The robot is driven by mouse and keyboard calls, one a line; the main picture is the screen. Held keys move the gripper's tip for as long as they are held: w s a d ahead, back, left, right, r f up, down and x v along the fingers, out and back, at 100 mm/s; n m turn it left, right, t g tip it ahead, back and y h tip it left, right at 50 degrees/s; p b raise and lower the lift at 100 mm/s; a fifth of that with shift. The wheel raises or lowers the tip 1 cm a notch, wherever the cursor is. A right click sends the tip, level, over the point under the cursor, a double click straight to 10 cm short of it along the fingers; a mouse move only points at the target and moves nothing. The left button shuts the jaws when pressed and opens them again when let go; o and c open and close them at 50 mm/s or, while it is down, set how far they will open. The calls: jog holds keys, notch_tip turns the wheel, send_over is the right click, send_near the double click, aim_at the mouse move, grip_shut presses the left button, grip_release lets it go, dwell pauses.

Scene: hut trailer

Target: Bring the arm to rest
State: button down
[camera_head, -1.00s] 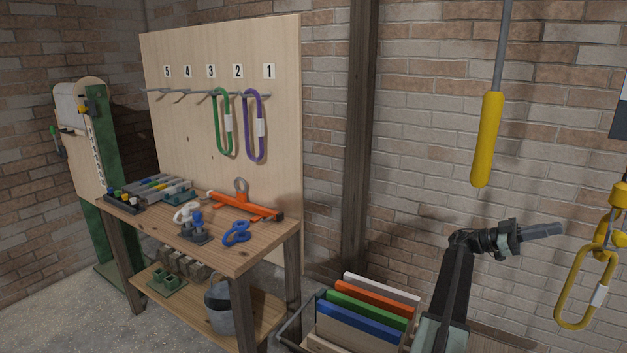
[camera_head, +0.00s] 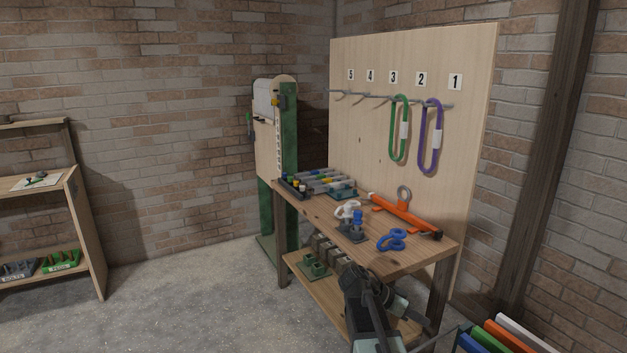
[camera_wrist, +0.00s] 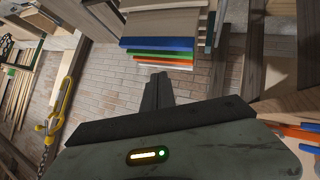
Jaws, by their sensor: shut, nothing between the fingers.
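My gripper (camera_wrist: 157,92) shows in the wrist view with its dark fingers together and nothing between them. In the head view my arm stands folded at the lower middle, in front of the wooden workbench (camera_head: 415,258). The fingertips cannot be made out there. The wrist view looks past the fingers toward a brick wall and coloured boards (camera_wrist: 165,50), with open space around the fingertips.
Blue shackles (camera_head: 391,240) and an orange tool (camera_head: 405,216) lie on the bench. A shelf unit (camera_head: 88,235) stands left. The floor (camera_head: 190,300) between is clear.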

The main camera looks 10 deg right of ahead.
jog(key=s+a+f+n+t+y, duration=0.1)
jog(key=a+f+n+y, duration=0.3)
jog(key=a, duration=0.5)
jog(key=s+a+f+n+y, duration=0.25)
jog(key=a+n, duration=0.25)
jog(key=a, duration=0.4)
jog(key=s+a+f+n+t+y, duration=0.1)
jog(key=a+f+n+y, duration=0.3)
jog(key=a, duration=0.5)
notch_tip(320, 180, up, 16)
jog(key=n+p, duration=0.1)
jog(key=p, duration=1.3)
jog(key=shift+f+p, duration=0.25)
jog(key=shift+p, duration=0.15)
jog(key=shift+w+d, duration=0.1)
